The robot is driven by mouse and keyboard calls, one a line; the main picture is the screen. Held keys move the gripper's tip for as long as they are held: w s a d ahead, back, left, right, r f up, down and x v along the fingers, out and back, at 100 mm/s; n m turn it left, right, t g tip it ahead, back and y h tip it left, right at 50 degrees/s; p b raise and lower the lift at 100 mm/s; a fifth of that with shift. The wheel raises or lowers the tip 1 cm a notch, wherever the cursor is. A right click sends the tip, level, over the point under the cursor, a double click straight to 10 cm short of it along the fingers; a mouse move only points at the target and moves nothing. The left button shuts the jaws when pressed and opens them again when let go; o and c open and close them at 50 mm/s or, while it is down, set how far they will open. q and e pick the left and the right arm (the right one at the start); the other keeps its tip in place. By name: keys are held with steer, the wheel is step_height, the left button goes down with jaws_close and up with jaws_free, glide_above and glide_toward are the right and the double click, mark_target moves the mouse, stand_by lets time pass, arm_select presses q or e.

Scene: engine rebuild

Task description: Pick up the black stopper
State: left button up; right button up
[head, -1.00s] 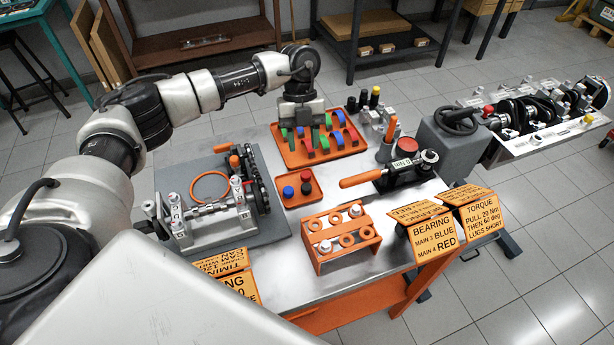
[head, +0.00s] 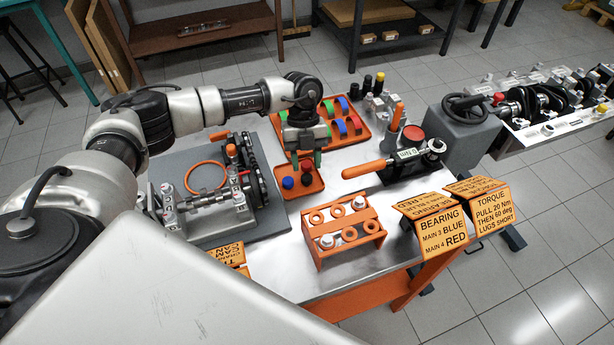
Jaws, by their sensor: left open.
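The black stopper (head: 306,180) stands in the small orange tray (head: 310,190), right of a blue stopper (head: 288,182). My left gripper (head: 306,160) is above the back of this tray, pointing down, with its jaws open and nothing seen between them. Its fingertips show just behind and above the stoppers in the picture. I cannot tell the exact height gap to the black stopper. The red stopper of this tray is hidden or hard to make out behind the gripper. My right gripper is not in view.
A larger orange tray (head: 350,143) with coloured bearing shells lies behind the gripper. The crankshaft fixture on a grey mat (head: 226,232) is on the left. An orange rack with rings (head: 345,243) stands in front. A torque wrench with orange handle (head: 363,169) is on the right.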

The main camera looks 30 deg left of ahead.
mark_target(307, 176)
arm_select(q)
steer(key=shift+p+x, duration=0.35)
steer(key=shift+x, duration=1.55)
steer(key=shift+s+d, duration=0.1)
steer(key=shift+s, duration=0.05)
jaws_close()
steer(key=shift+r, duration=0.15)
step_height(307, 176, up, 4)
steer(key=shift+r+b, duration=0.1)
steer(key=shift+b, duration=0.45)
steer(key=w+d+r+b, duration=0.3)
steer(key=w+d+r, duration=0.3)
steer(key=w, duration=0.3)
steer(key=shift+d+r, duration=0.3)
steer(key=shift+d, duration=0.25)
steer(key=shift+w, duration=0.1)
